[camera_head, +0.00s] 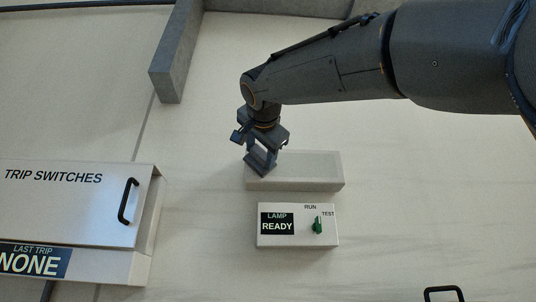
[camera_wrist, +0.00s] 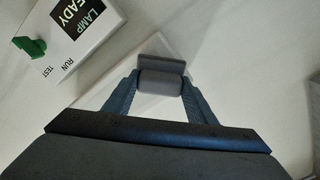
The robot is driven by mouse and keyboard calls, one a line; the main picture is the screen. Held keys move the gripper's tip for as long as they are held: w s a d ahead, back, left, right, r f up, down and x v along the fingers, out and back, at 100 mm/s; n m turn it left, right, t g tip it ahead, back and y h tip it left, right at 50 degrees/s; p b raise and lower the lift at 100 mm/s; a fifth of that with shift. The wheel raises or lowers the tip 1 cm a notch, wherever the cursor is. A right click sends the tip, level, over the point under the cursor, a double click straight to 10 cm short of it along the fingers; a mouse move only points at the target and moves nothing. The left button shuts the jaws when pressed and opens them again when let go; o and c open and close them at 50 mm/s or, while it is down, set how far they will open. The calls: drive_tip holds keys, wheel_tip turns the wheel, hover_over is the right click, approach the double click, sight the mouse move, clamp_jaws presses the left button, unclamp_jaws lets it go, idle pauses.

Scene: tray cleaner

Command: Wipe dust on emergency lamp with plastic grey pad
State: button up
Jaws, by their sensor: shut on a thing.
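The emergency lamp (camera_head: 310,169) is a pale, long box on the wall, just above the lamp control box. My gripper (camera_head: 262,166) is at the lamp's left end in the head view. In the wrist view my gripper (camera_wrist: 160,88) is shut on the plastic grey pad (camera_wrist: 160,82), a small grey block between the two fingertips. The pad lies over the lamp's pale face (camera_wrist: 198,52); I cannot tell whether it touches. I cannot make out dust on the lamp.
Below the lamp is the control box (camera_head: 298,238), reading LAMP READY, with a green RUN/TEST knob (camera_head: 317,225). The TRIP SWITCHES cabinet (camera_head: 75,215) with a black handle (camera_head: 128,201) is at left. A grey beam (camera_head: 176,60) stands above. The wall right of the lamp is clear.

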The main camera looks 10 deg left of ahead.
drive_tip(key=shift+a+f, duration=0.1)
drive_tip(key=shift+a, duration=0.25)
drive_tip(key=shift+s, duration=0.1)
drive_tip(key=shift+s+f+b, duration=0.1)
drive_tip(key=shift+s+b, duration=0.15)
drive_tip(key=shift+b, duration=0.1)
drive_tip(key=shift+b+v, duration=1.2)
drive_tip(key=shift+v, duration=1.45)
drive_tip(key=shift+d, duration=0.1)
drive_tip(key=b+v, duration=0.1)
drive_tip(key=v, duration=0.2)
drive_tip(key=shift+w, duration=0.1)
